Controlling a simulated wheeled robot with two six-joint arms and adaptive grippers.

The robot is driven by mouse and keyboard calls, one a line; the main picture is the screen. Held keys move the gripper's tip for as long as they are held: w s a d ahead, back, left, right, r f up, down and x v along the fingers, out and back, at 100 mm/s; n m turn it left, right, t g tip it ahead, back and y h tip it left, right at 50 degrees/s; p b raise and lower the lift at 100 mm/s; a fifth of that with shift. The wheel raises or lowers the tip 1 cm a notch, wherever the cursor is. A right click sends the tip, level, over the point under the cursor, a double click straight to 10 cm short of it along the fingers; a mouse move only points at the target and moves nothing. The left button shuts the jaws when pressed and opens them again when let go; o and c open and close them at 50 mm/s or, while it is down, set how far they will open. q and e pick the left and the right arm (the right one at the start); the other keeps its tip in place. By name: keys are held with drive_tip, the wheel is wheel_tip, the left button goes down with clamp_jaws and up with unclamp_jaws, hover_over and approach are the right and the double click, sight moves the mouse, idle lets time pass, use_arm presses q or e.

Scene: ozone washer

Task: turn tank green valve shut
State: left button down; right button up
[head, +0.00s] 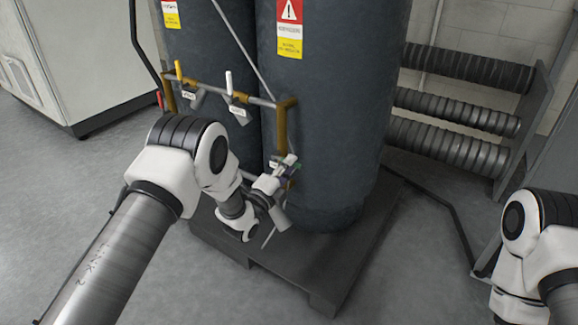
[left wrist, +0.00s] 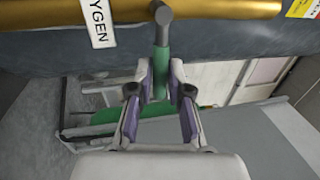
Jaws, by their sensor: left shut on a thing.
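The green valve handle (left wrist: 161,58) hangs from a grey stem under a brass pipe (left wrist: 210,9) in the left wrist view. A white tag (left wrist: 101,25) reading "YGEN" hangs beside it. My left gripper (left wrist: 162,82) has one finger on each side of the green handle and is shut on it. In the head view my left gripper (head: 284,168) is at the front of the dark tank (head: 325,110), low beside the brass pipework. The handle is mostly hidden there by the gripper. My right arm shows at the right edge; its gripper is out of view.
A yellow handle (head: 179,69) and a white handle (head: 229,82) stand on the brass pipework at left. The tanks stand on a dark pallet (head: 340,262). Ribbed black pipes (head: 450,135) are at right. Grey floor (head: 405,280) is open in front.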

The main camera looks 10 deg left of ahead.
use_arm(q)
drive_tip(key=shift+f, duration=0.1)
drive_tip(key=c, duration=1.1)
unclamp_jaws()
drive_tip(key=shift+s+a, duration=0.1)
drive_tip(key=shift+s, duration=0.05)
drive_tip(key=v, duration=1.1)
drive_tip(key=shift+s+a+f, duration=0.1)
drive_tip(key=shift+s, duration=0.3)
